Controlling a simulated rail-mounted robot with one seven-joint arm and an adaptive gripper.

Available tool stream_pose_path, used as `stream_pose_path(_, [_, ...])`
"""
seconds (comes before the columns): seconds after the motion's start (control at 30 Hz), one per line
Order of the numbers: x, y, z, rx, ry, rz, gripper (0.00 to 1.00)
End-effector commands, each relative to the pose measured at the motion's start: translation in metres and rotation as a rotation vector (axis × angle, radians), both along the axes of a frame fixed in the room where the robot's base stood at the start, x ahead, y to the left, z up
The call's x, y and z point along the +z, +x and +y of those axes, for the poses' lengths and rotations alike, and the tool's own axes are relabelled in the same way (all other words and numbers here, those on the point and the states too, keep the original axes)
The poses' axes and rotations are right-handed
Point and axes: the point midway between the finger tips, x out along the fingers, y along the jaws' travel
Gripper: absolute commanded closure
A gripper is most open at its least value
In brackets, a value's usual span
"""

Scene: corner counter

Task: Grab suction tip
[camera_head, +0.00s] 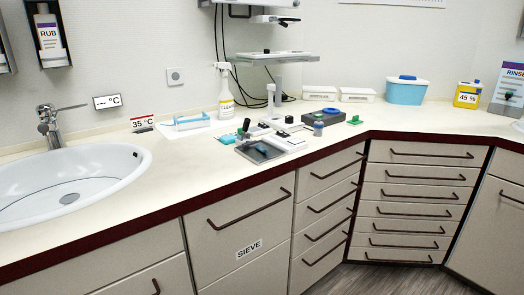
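I cannot single out the suction tip for sure; the small items on the counter are too small to tell apart. A dark grey tray (252,153) lies near the counter's front edge, with a small dark blue item (264,149) on it. An upright dark piece with a green part (245,126) stands at its back left. White pieces (287,141) lie to the right of the tray. A small blue-grey cup (318,129) and a dark block with a round opening (325,117) are further right. My gripper is not in view.
A sink (70,185) with a tap (50,125) takes the left. A spray bottle (226,95), a light blue holder (190,121), white boxes (320,92), a blue-lidded tub (406,92) and a yellow canister (467,95) stand behind. A shelf (275,57) overhangs. Front-right counter is clear.

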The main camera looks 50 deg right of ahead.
Motion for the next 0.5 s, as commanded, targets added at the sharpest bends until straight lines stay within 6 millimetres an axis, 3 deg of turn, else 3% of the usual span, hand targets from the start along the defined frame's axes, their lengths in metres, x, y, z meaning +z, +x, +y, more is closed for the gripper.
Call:
stream_pose_path(0.03, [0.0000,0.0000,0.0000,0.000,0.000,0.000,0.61])
stream_pose_path(0.17, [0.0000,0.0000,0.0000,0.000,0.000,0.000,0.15])
stream_pose_path(0.5, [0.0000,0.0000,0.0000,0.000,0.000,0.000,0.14])
